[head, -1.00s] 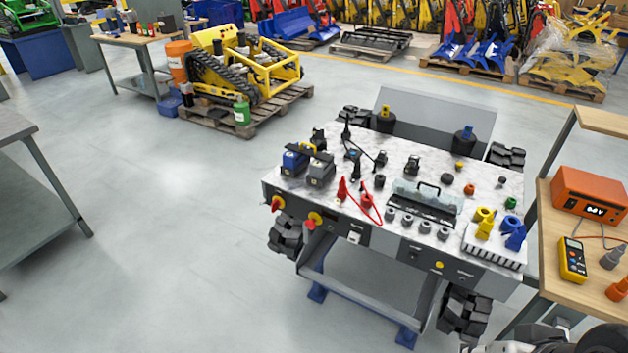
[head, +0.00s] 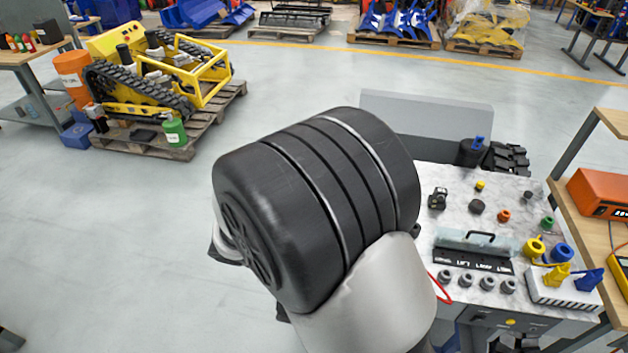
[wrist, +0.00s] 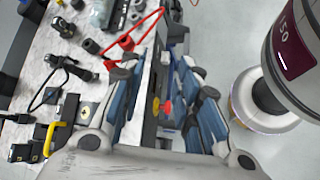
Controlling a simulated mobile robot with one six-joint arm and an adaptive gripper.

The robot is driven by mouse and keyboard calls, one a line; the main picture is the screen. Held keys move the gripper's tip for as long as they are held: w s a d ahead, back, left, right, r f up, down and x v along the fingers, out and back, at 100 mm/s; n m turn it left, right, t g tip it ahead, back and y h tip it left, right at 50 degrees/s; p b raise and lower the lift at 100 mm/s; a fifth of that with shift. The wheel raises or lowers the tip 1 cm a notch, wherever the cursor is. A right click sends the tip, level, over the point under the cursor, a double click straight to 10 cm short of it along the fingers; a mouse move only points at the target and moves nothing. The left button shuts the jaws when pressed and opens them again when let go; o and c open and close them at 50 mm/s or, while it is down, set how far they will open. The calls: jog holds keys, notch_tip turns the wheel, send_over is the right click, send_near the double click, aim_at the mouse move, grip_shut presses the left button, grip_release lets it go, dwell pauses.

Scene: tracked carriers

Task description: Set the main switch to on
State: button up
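In the wrist view a red knob (wrist: 168,107) with a yellow part (wrist: 155,104) beside it sits at the front side of the marble-topped workbench (wrist: 88,20). It looks like one of the bench's red-and-yellow rotary switches, but I cannot tell which. My gripper (wrist: 163,90) is open, its blue-padded fingers on either side of the knob. I cannot tell whether a finger touches it, nor the knob's setting. In the head view my arm hides the left part of the bench, the switches and my gripper.
A red cable (wrist: 130,45), black connectors and a yellow handle (wrist: 50,138) are on the bench top near my gripper. In the head view a clear-covered panel (head: 475,245), several plugs and an orange instrument (head: 600,193) are at right.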

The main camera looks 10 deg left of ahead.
jog(key=s+a+f+n+t+p, duration=0.2)
jog(key=a+f+n+t, duration=0.65)
jog(key=a+f, duration=0.3)
jog(key=s+a+f+n+t+y+p, duration=0.1)
jog(key=s+a+f+n+t+y, duration=0.2)
jog(key=f+n, duration=0.4)
jog(key=s+a+f+n+t+y+p, duration=0.1)
jog(key=s+f+n+t+y, duration=0.4)
jog(key=f, duration=0.4)
jog(key=shift+g+y, duration=0.4)
jog(key=shift+g, duration=0.15)
jog(key=w, duration=0.5)
jog(key=w+d+b, duration=0.1)
jog(key=w, duration=1.1)
jog(key=shift+d+f+b, duration=0.1)
jog(key=shift+d+b, duration=0.25)
jog(key=shift+d, duration=0.05)
jog(key=shift+c, duration=0.4)
jog(key=shift+s, duration=0.1)
grip_shut()
